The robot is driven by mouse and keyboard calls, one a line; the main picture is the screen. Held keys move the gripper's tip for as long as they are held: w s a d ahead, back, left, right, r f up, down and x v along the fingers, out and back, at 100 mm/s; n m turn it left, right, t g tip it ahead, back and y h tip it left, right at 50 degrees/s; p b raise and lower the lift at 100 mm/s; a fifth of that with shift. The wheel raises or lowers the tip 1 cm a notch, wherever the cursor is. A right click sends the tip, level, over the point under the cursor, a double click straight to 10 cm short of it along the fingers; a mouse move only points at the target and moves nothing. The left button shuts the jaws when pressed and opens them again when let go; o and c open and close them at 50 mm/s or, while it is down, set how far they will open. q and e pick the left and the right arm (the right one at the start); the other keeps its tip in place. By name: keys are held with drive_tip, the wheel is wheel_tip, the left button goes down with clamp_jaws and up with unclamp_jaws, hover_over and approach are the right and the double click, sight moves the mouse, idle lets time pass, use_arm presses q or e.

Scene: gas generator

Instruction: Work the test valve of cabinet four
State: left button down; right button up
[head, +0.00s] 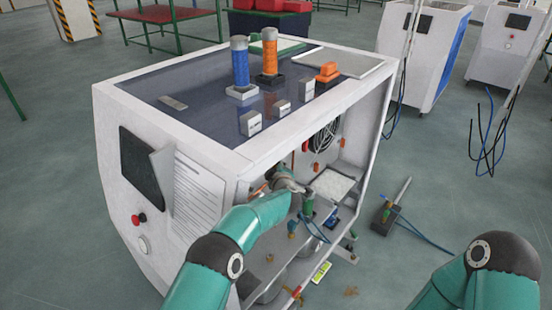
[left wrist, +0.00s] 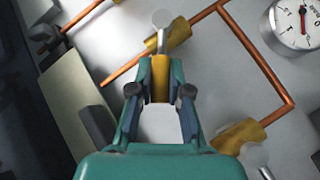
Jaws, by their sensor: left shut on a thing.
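The cabinet (head: 255,165) in front of me is white with a dark top, and its near right side is open. My left arm reaches into that opening, with the left gripper (head: 309,197) inside, small and partly hidden in the head view. In the left wrist view the left gripper (left wrist: 160,88) is shut on a yellow valve part (left wrist: 160,72). Just beyond it are a brass valve fitting (left wrist: 176,35) on copper pipe and a grey round-ended lever (left wrist: 161,20). I cannot tell any cabinet number. My right gripper is out of view.
A pressure gauge (left wrist: 298,23) and a second brass fitting (left wrist: 240,136) sit close to the left gripper. Blue and orange columns (head: 240,62) stand on the cabinet top. A dark block with a rod (head: 385,215) is on the floor at right. Other cabinets (head: 424,55) stand behind.

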use_arm(q)
drive_tip(key=shift+f, duration=0.1)
idle(0.4)
drive_tip(key=c, duration=1.1)
unclamp_jaws()
drive_tip(key=shift+s, duration=0.1)
drive_tip(key=shift+s+d+r, duration=0.1)
drive_tip(key=shift+s+r, duration=0.1)
drive_tip(key=v, duration=1.1)
